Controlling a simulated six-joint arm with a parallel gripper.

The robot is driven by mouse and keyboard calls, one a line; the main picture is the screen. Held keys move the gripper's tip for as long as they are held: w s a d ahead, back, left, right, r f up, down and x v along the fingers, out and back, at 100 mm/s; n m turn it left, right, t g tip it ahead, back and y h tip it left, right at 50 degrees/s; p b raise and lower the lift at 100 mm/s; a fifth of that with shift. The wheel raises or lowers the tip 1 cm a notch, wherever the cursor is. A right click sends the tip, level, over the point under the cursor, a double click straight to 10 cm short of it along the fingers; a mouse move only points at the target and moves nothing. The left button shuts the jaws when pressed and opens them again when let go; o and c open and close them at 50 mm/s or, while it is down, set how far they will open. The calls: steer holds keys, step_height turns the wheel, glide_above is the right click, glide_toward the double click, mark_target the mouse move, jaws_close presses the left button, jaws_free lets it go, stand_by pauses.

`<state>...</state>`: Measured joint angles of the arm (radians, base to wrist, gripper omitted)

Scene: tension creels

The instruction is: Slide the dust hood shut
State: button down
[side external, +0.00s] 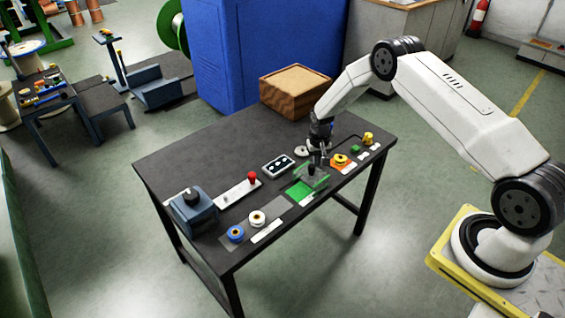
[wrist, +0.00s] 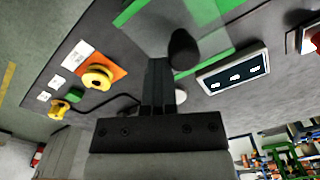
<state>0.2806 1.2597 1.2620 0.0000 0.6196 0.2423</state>
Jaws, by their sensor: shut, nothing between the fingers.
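The dust hood (side external: 314,177) is a see-through cover with green edging on the table, near its front edge. A bright green patch (side external: 298,191) lies open beside it on the left. In the wrist view the clear hood (wrist: 217,38) carries a dark rounded knob (wrist: 184,48). My gripper (side external: 320,161) is shut and empty, pointing down at the hood. In the wrist view its closed fingers (wrist: 158,64) are right beside the knob; I cannot tell whether they touch it.
An orange plate with a yellow knob (side external: 340,159) sits to the right of the hood. A black-and-white switch panel (side external: 278,166) lies behind it. A red-knobbed lever plate (side external: 239,190), a blue box (side external: 191,211) and spools (side external: 257,218) are left.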

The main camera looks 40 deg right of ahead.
mark_target(310, 167)
steer(key=shift+a, duration=2.6)
steer(key=shift+d, duration=0.8)
steer(key=shift+r, duration=0.1)
steer(key=shift+r, duration=3.4)
